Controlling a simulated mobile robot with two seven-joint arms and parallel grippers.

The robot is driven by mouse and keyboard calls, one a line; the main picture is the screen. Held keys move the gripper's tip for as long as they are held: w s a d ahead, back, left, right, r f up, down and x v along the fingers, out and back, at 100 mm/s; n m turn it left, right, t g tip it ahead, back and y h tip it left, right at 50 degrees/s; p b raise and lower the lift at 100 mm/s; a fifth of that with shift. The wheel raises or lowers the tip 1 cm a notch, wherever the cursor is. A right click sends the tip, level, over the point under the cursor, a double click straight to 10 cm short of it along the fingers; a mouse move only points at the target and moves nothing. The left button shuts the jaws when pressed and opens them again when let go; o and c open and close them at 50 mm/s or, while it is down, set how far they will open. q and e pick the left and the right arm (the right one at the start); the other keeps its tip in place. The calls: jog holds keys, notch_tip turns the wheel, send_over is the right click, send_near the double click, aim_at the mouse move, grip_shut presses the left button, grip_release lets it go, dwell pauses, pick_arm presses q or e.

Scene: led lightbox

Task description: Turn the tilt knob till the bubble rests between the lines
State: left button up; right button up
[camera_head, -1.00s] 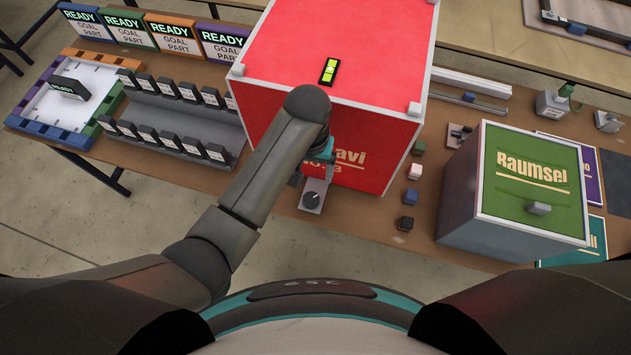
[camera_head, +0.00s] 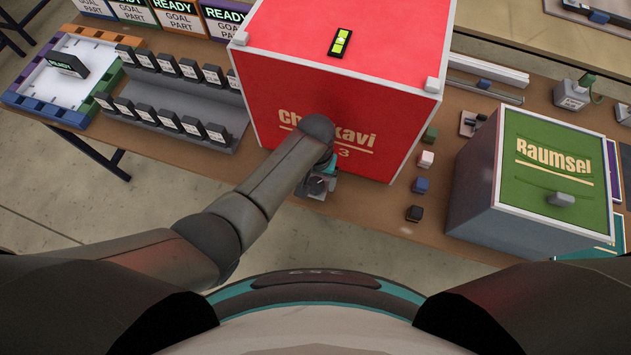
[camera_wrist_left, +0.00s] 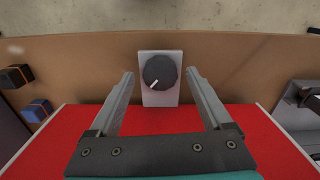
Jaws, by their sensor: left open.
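The tilt knob (camera_wrist_left: 160,72) is a dark round dial with a white pointer mark on a light grey plate (camera_wrist_left: 161,99). In the left wrist view it sits between the spread fingers of my left gripper (camera_wrist_left: 162,80), which touch neither side of it. In the head view my left gripper (camera_head: 326,180) is over the knob (camera_head: 317,184) and partly hides it. The yellow-green bubble level (camera_head: 340,42) lies on top of the red box (camera_head: 290,40). Its bubble is too small to place surely against the lines. My right gripper is not seen.
A green-topped box labelled Raumsel (camera_head: 560,150) stands at the right. Several small blocks, one of them white (camera_head: 426,159), lie between the boxes. A grey rack (camera_head: 205,135) of dark parts and a white tray (camera_head: 85,60) are at the left. Floor shows before the table's front edge.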

pick_arm(q)
jog(key=shift+f, duration=0.35)
grip_shut()
dwell(0.6)
